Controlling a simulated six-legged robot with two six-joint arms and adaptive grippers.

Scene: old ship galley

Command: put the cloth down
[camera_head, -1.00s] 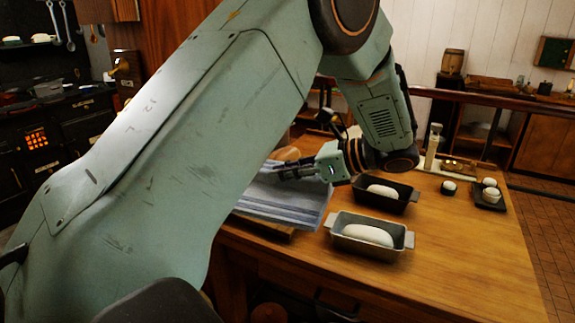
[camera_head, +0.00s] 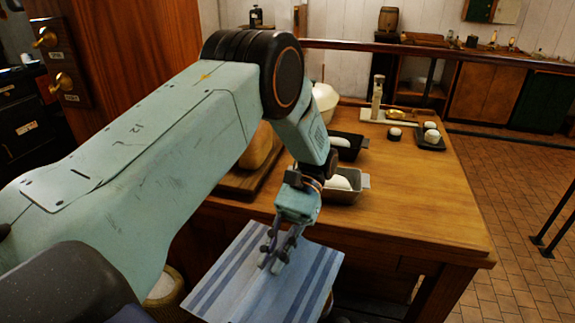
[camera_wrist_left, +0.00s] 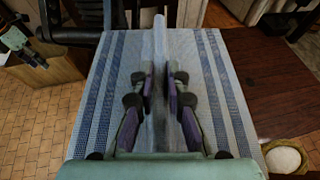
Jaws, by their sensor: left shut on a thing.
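The cloth (camera_head: 228,284) is pale blue-grey with darker blue stripes. My left gripper (camera_head: 277,260) is shut on it and holds it in front of the wooden table (camera_head: 425,210), beside the near edge. In the left wrist view, the cloth (camera_wrist_left: 105,85) spreads out flat beneath the gripper (camera_wrist_left: 160,82), with a raised fold pinched between the two fingers.
A loaf tin with pale dough (camera_head: 342,193) and a dark tin (camera_head: 347,146) stand on the table. A wooden board (camera_head: 235,182) lies near its left edge. The table's front right is clear. A bowl or basket (camera_wrist_left: 287,160) with white contents stands low down.

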